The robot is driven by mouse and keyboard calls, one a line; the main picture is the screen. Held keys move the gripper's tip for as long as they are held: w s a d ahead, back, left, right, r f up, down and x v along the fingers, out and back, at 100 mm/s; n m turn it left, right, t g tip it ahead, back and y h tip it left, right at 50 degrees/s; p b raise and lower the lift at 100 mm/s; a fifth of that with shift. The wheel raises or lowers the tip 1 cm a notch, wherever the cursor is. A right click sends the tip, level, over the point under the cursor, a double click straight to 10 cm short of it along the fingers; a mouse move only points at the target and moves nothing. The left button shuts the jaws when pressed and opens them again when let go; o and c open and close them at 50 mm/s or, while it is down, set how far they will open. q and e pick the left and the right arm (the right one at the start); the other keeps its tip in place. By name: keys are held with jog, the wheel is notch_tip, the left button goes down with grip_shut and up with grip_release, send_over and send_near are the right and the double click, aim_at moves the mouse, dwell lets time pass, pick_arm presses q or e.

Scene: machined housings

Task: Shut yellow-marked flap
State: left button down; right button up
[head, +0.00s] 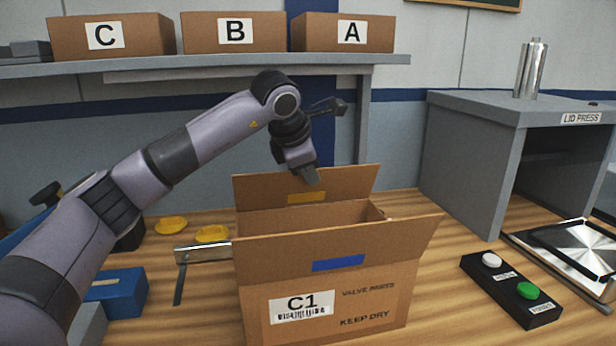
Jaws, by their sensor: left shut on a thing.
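An open cardboard box labelled C1 (385,298) stands on the wooden table. Its back flap (348,184) carries a yellow mark (306,197) and stands up, tilted a little backward. Its front flap (390,246) carries a blue mark (338,263) and leans outward toward me. My left gripper (311,177) points down at the top edge of the yellow-marked flap and is shut on it. The fingers are small here and partly hard to make out. The box's inside is mostly hidden by the front flap. My right gripper is not in view.
Yellow discs (212,233) and a metal bracket (200,250) lie left of the box, with a blue block (122,292). A button box (510,288) and the grey lid press (480,165) stand right. A shelf (215,65) with boxes C, B and A is behind.

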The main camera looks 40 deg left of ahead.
pick_arm(q)
jog(key=shift+s+d+b, duration=0.3)
jog(key=shift+s+d, duration=0.1)
jog(key=shift+d, duration=0.25)
jog(key=c, duration=1.2)
grip_release()
jog(key=shift+o, duration=0.2)
jog(key=v, duration=0.7)
jog(key=shift+s, duration=0.2)
